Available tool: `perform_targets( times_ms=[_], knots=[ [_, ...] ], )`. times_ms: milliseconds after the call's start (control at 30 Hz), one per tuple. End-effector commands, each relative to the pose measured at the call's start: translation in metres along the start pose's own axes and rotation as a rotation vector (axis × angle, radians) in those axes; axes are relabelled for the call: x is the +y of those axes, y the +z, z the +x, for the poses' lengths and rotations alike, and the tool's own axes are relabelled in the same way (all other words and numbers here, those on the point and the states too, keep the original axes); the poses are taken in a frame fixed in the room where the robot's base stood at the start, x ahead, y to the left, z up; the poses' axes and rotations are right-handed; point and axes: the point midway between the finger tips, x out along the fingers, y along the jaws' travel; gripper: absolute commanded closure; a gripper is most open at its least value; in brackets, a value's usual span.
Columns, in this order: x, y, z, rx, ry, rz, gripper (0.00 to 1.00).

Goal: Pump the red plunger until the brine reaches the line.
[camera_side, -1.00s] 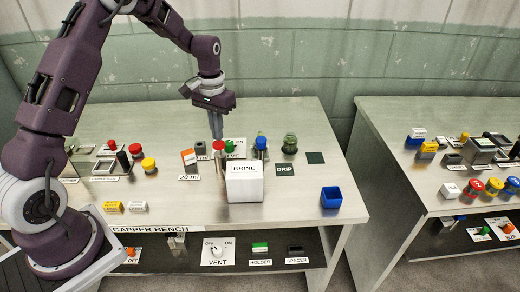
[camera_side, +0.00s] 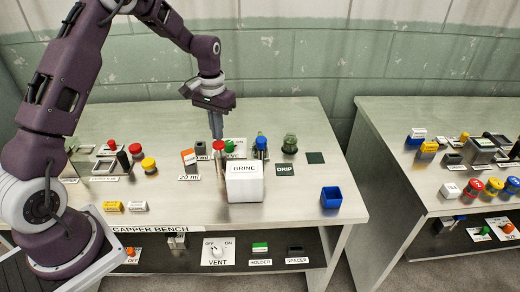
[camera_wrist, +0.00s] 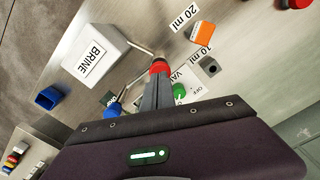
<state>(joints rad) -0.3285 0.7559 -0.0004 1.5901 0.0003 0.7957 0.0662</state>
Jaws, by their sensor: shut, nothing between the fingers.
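The red plunger (camera_side: 218,145) stands on the bench behind the white BRINE box (camera_side: 245,187). My gripper (camera_side: 216,137) points down, shut and empty, with its fingertips right at the plunger's red top. In the wrist view, the red top (camera_wrist: 160,67) shows just past the fingertips (camera_wrist: 158,80), touching or nearly touching; I cannot tell which. A metal pipe runs from the BRINE box (camera_wrist: 95,55) toward the plunger. An orange-and-white block (camera_wrist: 202,33) sits by the 20 ml label (camera_wrist: 183,18). The brine level and the line cannot be made out.
A green valve knob (camera_wrist: 179,91) and a blue-topped post (camera_side: 261,143) stand close to the plunger.

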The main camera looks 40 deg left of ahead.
Motion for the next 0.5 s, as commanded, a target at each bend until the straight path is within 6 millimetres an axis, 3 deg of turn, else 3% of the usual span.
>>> perform_targets(
  times_ms=[500],
  knots=[
    [0.0000, -0.0002, 0.0076, 0.000, 0.000, 0.000, 1.00]
  ],
)
